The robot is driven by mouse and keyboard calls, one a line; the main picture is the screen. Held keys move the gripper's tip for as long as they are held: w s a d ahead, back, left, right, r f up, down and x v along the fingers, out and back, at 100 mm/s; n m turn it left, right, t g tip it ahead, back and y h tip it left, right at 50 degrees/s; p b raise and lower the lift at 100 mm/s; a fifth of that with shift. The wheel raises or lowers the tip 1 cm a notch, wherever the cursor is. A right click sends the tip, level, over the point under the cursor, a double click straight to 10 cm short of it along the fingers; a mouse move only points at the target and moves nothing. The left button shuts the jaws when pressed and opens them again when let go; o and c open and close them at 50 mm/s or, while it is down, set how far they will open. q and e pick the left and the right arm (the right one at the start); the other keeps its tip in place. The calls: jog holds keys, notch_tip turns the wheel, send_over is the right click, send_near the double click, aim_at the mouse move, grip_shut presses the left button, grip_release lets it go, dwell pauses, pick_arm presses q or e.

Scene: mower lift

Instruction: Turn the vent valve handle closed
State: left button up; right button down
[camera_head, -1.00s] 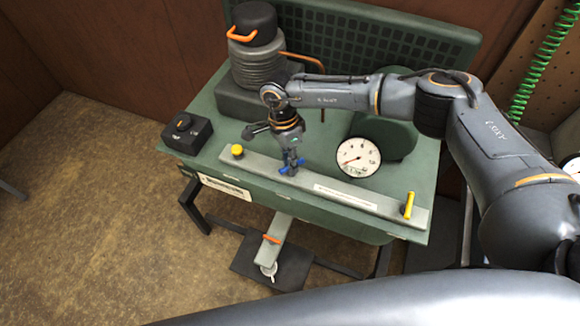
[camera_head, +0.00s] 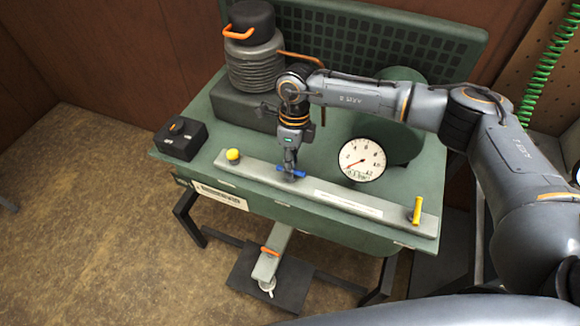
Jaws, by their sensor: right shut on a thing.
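A small blue valve handle (camera_head: 299,174) sits on the grey bar (camera_head: 255,171) along the front of the green bench. It lies roughly in line with the bar. My right gripper (camera_head: 290,172) reaches down from above and is shut on the blue handle, hiding its middle. A yellow lever (camera_head: 417,210) stands upright at the bar's right end, and a yellow round knob (camera_head: 233,155) is at its left end. The gripper is apart from both. My left gripper is not in view.
A round white gauge (camera_head: 362,160) stands right of the gripper. Behind is a ribbed grey cylinder (camera_head: 255,68) with an orange handle (camera_head: 239,33). A black box (camera_head: 181,139) sits at the bench's left. A pedal (camera_head: 267,264) is below the bench.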

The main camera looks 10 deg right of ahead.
jog(key=shift+m, duration=0.6)
jog(key=c, duration=1.4)
grip_release()
jog(key=r, duration=0.4)
jog(key=w+d+r, duration=0.1)
jog(key=r, duration=0.3)
jog(key=w+r, duration=0.1)
jog(key=r, duration=0.2)
jog(key=shift+d+r, duration=0.15)
jog(key=shift+r, duration=0.25)
jog(key=shift+s, duration=0.1)
